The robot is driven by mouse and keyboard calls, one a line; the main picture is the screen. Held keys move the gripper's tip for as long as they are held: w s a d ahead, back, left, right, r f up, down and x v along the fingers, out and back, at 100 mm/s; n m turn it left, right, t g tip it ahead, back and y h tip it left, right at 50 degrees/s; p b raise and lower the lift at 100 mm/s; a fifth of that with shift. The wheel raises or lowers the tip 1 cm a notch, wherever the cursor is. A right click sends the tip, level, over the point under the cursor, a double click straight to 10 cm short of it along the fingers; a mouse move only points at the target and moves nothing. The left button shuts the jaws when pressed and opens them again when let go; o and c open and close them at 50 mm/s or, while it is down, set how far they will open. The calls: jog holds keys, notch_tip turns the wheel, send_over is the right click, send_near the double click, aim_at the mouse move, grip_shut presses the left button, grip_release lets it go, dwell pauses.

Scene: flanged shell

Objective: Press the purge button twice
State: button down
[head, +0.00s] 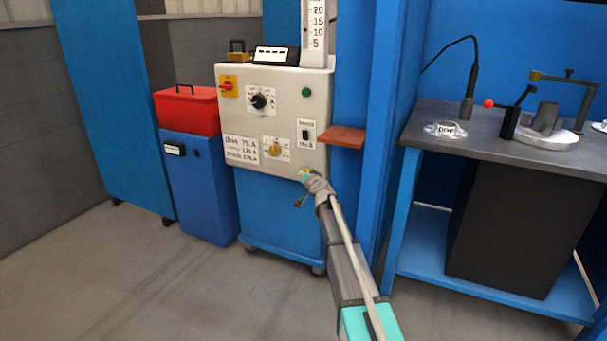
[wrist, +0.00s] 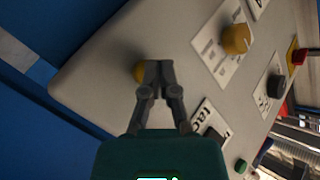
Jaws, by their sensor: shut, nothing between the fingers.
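A light grey control panel (head: 240,115) fronts the blue welding cabinet. A small yellow button (wrist: 139,71) is at the panel's lower edge, partly hidden behind my fingertips; no purge label is readable, but it is likely the purge button. My gripper (wrist: 158,68) is shut and empty, its tips over or right beside that button. I cannot tell whether they touch it. In the head view my gripper (head: 305,176) is at the panel's lower right, and its tip covers most of the button's area.
A larger yellow knob (wrist: 236,39) and a black knob (wrist: 275,86) sit elsewhere on the panel, with a black switch (head: 306,134) and a green button (head: 307,92). A reddish-brown shelf (head: 342,137) juts out at the right. A grey-topped workbench (head: 430,135) stands further right.

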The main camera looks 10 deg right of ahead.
jog(key=shift+w+d, duration=0.25)
jog(key=shift+w, duration=0.1)
dwell(0.7)
dwell(0.4)
jog(key=shift+s+a, duration=0.5)
jog(key=shift+s, duration=0.25)
jog(key=shift+s+a, duration=0.75)
jog(key=shift+s, duration=0.3)
jog(key=shift+s+a, duration=0.75)
jog(key=shift+s, duration=0.25)
dwell(0.9)
